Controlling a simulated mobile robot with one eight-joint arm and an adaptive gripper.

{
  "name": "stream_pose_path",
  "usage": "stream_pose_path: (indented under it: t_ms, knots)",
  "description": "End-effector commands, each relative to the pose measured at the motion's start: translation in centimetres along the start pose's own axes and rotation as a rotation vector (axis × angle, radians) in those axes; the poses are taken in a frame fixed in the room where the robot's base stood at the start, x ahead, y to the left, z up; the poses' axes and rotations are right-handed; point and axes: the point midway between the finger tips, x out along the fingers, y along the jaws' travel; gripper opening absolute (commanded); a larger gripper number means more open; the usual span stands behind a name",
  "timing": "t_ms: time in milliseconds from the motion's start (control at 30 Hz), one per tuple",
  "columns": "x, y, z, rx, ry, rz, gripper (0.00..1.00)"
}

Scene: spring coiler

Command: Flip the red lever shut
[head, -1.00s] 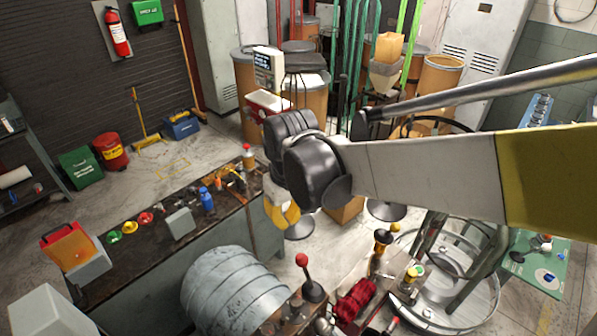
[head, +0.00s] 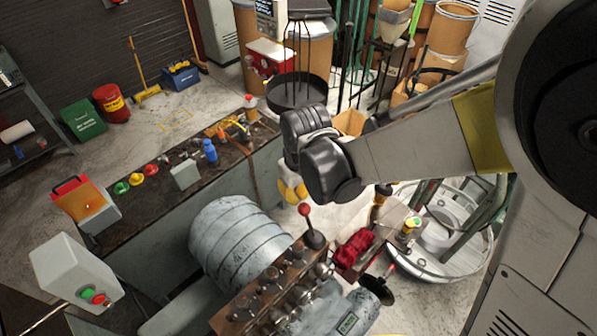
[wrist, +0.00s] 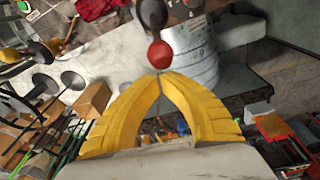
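The red lever is a red ball knob (head: 304,209) on a black stem, standing upright on the brown machine block. My gripper (head: 294,197) has yellow fingers and hangs just above and left of the knob in the head view. In the wrist view the knob (wrist: 160,54) shows right beyond my gripper's fingertips (wrist: 159,76), which meet with nothing visible between them. Whether the tips touch the knob I cannot tell. The stem is partly hidden behind the knob in the wrist view.
A ribbed grey motor housing (head: 240,245) lies left of the lever. A red cloth (head: 353,247) lies to its right. A workbench (head: 150,213) with tools and a grey box with green and red buttons (head: 77,275) stand further left.

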Motion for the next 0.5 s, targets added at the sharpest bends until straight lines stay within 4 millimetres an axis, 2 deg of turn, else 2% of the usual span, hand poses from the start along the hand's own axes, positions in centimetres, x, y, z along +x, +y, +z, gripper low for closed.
stream_pose_path:
  t_ms: [500]
  knots:
    - [-0.54,0.14,0.66,0.005,0.064,-0.012,0.00]
